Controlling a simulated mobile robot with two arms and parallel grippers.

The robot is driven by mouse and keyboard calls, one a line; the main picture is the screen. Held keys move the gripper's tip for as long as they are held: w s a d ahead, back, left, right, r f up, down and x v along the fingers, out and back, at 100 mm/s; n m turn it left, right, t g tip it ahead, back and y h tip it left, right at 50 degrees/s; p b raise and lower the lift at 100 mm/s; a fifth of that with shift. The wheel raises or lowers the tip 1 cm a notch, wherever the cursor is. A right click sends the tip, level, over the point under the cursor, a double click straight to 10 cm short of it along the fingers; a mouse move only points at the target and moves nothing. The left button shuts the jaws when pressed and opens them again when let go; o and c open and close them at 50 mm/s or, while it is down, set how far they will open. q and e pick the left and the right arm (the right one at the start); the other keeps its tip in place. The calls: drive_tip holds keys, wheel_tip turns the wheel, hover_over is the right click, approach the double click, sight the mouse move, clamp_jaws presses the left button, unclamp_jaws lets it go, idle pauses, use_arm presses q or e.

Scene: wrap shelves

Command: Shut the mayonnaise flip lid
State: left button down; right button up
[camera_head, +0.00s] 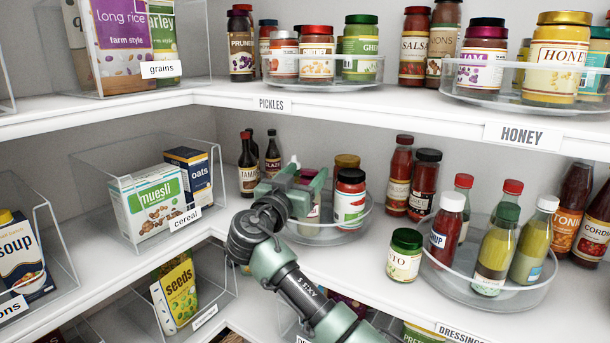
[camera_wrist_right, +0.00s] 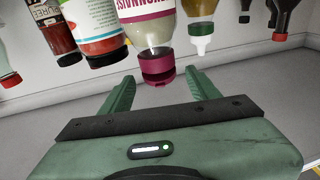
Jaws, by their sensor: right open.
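The mayonnaise bottle (camera_wrist_right: 148,25) has a clear, pale body, a magenta label and a magenta flip cap (camera_wrist_right: 157,68). It appears upside down in the right wrist view, cap toward my gripper. The cap looks like two parts with a darker gap between; I cannot tell how far the lid stands open. My right gripper (camera_wrist_right: 160,78) is open and empty, its two green fingers on either side of the cap; contact is not clear. In the head view my right gripper (camera_head: 296,180) is over the middle-shelf turntable (camera_head: 318,238) and hides most of the bottle. My left gripper is not in view.
A green-lidded jar (camera_head: 404,255) is at the front right. The upper shelf edge (camera_head: 360,113) runs above my arm.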

drive_tip(key=shift+s+a+f+b, duration=0.2)
drive_tip(key=shift+s+a+b, duration=0.05)
drive_tip(key=shift+s+b, duration=0.05)
drive_tip(key=b+v, duration=0.3)
drive_tip(key=v, duration=0.4)
drive_tip(key=shift+d+r, duration=0.1)
